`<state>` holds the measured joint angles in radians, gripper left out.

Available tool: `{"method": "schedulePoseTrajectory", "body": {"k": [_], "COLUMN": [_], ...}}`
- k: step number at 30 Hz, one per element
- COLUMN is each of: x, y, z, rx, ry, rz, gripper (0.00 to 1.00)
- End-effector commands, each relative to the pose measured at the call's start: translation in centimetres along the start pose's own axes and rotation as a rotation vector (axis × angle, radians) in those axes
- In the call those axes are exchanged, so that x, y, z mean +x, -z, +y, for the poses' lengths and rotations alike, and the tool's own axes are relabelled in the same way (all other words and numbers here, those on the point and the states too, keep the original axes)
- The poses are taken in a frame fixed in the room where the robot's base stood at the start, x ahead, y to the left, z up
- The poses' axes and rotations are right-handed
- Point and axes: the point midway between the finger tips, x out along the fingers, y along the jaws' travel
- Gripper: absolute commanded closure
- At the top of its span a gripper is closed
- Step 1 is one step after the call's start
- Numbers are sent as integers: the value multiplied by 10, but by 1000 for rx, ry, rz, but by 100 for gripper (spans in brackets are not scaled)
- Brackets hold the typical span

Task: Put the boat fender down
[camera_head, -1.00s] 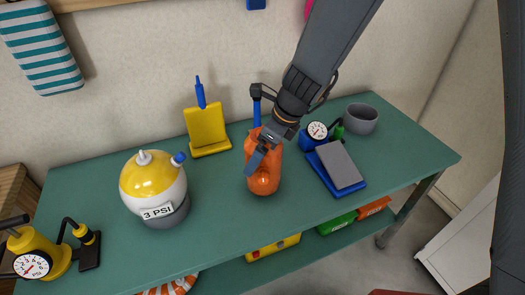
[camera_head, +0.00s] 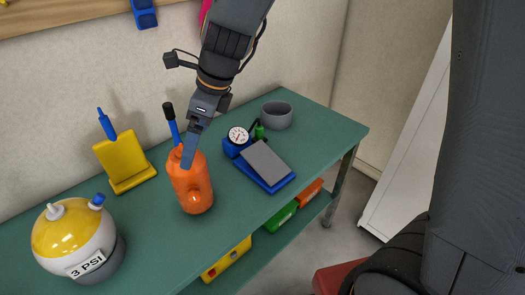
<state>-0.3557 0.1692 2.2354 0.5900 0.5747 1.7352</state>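The boat fender appears to be the orange rounded cylinder (camera_head: 192,188) with a small round knob low on its front. It stands upright on the green table, left of the blue pad. My gripper (camera_head: 188,155) is above it, pointing down. One blue-grey finger overlaps the fender's upper part in the picture. The other finger is hidden, so the gap is not seen directly. The fender has stayed on the table while the finger rose along it, which fits an open gripper.
The green table (camera_head: 140,222) also holds a yellow-white ball (camera_head: 72,232) labelled 3 PSI, a yellow stand (camera_head: 124,163), a blue-grey pad (camera_head: 265,163), a gauge (camera_head: 238,137) and a grey cup (camera_head: 277,116). A blue rod with a black top (camera_head: 169,118) is behind the fender.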

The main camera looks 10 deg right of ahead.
Motion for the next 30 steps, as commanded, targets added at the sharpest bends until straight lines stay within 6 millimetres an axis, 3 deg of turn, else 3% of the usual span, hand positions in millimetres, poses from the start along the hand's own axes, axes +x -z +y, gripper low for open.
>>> {"method": "schedulePoseTrajectory", "body": {"k": [5,11,18,24,30], "x": [-5,-18,-35,-44,-46], "y": [34,113,201,242,253], "z": [-6,-11,-3,7,10], "rx": [-198,-726,-1381,-1743,-1856], "ry": [20,17,-87,-187,-222], "rz": [47,172,310,361,372], "gripper": [1,1,1,1,1]}}
